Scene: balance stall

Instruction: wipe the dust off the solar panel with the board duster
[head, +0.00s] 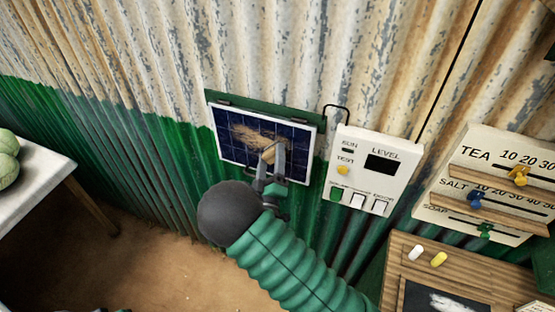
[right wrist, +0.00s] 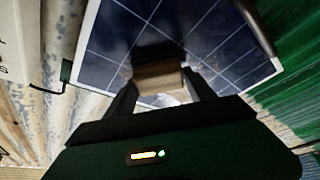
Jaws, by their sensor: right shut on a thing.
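The solar panel (head: 235,150) is a dark blue gridded panel in a white frame, mounted on the corrugated wall. A tan dust patch (head: 250,136) lies across its upper middle. My right gripper (head: 268,158) is in front of the panel's lower right part, shut on the board duster, a small block with a wooden back (right wrist: 158,76). In the right wrist view the duster is between the fingers, close to the panel (right wrist: 205,35); whether it touches is hard to tell. The gripper and arm hide part of the panel's lower edge. My left gripper is not in view.
A white control box (head: 370,170) with a display, lamps and switches hangs just right of the panel. Shelf boards with coloured pegs (head: 490,190) are further right, above a wooden counter (head: 400,270) with chalk pieces. A white table (head: 35,185) with green round produce stands at left.

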